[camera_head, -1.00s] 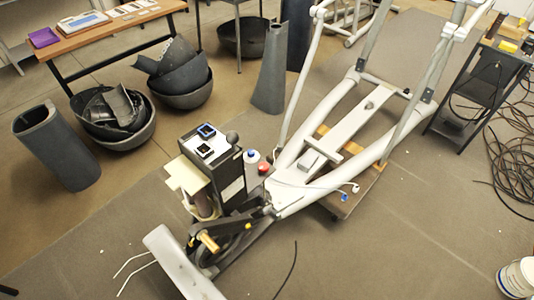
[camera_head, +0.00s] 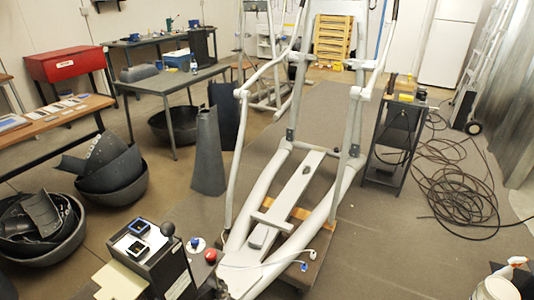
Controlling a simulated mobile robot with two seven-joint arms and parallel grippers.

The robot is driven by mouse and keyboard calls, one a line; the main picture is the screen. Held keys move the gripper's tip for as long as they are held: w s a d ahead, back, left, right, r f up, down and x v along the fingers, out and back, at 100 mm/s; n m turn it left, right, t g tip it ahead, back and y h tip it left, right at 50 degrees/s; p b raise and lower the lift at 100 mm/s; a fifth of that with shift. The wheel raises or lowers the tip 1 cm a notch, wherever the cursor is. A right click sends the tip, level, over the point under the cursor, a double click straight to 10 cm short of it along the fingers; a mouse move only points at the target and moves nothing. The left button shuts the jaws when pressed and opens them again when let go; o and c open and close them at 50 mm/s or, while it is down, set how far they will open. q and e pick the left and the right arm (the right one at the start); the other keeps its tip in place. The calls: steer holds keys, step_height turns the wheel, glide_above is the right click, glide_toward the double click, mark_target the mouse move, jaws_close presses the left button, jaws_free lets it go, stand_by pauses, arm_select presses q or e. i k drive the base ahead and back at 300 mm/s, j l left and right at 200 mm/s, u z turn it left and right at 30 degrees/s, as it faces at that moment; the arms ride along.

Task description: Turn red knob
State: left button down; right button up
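A small red round knob (camera_head: 211,256) shows at the lower middle, just left of the grey elliptical frame (camera_head: 265,215). A white item with a blue top (camera_head: 196,243) is close to its left. A black box (camera_head: 150,262) stands further left, with two small dark devices on top and a dark ball-shaped knob (camera_head: 167,229) at its right corner. What the red knob is mounted on is too small to tell. Neither of my grippers is in view.
A white cable (camera_head: 265,263) crosses the elliptical's front. Black bowls (camera_head: 115,180) with broken pieces lie at left. A coiled black cable (camera_head: 450,185) covers the floor at right. A spray bottle (camera_head: 510,268) and white bucket (camera_head: 495,288) stand lower right.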

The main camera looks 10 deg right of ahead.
mark_target(210, 255)
steer(key=i+l+u, duration=0.15)
steer(key=l+u, duration=0.55)
steer(key=u, duration=0.15)
steer(key=i+l+u, duration=0.1)
steer(key=l+u, duration=0.3)
steer(key=z, duration=1.4)
steer(key=u, duration=1.1)
steer(key=i+l, duration=0.1)
